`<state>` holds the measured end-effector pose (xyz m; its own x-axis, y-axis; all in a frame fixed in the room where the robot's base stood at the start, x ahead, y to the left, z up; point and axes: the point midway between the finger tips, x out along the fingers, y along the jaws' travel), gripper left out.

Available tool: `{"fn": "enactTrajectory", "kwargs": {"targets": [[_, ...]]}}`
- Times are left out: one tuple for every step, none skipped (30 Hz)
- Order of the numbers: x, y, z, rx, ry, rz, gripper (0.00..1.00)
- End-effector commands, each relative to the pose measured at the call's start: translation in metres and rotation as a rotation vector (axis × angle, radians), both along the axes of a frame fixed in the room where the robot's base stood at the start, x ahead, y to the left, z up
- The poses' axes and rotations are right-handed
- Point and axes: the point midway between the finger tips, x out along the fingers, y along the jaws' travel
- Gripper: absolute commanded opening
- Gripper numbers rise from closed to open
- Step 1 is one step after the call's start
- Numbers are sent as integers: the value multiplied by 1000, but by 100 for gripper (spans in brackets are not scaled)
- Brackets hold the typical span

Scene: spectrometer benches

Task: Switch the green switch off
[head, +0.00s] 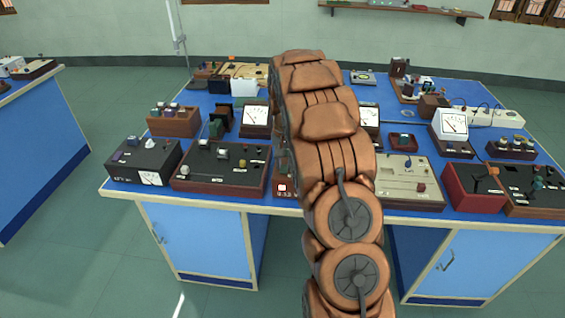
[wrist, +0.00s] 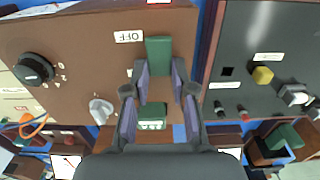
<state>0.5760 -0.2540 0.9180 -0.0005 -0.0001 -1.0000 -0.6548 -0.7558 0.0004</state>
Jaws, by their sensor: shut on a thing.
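The green switch (wrist: 158,50) is on a brown panel (wrist: 85,60) in the wrist view, beside a white label reading OFF, seen upside down. My gripper (wrist: 160,72) has its two fingers on either side of the green switch, closed on it. A green part with pale lettering (wrist: 151,121) shows lower down between the finger bases. In the head view my arm hides the gripper and the switch. Only a sliver of a brown box (head: 283,187) shows beside the arm.
The brown panel also has a black dial (wrist: 34,69) and a grey knob (wrist: 101,109). A dark panel (wrist: 265,60) with a yellow knob lies close on the right. In the head view, instruments crowd the blue bench (head: 225,201); floor shows at left.

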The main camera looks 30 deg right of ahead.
Motion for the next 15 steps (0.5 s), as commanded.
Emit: {"fn": "enactTrajectory", "kwargs": {"targets": [[0, 0, 0, -1, -2, 0, 0], [0, 1, 0, -2, -4, 0, 0], [0, 1, -1, -6, -8, 0, 0], [0, 1, -1, -10, -13, 0, 0], [0, 1, -1, -15, -19, 0, 0], [1, 1, -1, -23, -29, 0, 0], [1, 1, -1, -30, -38, 0, 0], [0, 1, -2, -37, -46, 0, 0], [0, 2, -2, -45, -55, -1, 0], [-1, 2, -3, -52, -61, -1, 0], [-2, 2, -3, -58, -69, -1, 0], [-2, 3, -2, -68, -80, 0, 0], [-2, 3, -2, -77, -91, 0, 0], [-1, 3, -1, -85, -101, 0, 0], [-1, 3, -1, -96, -114, 1, 0]]}}
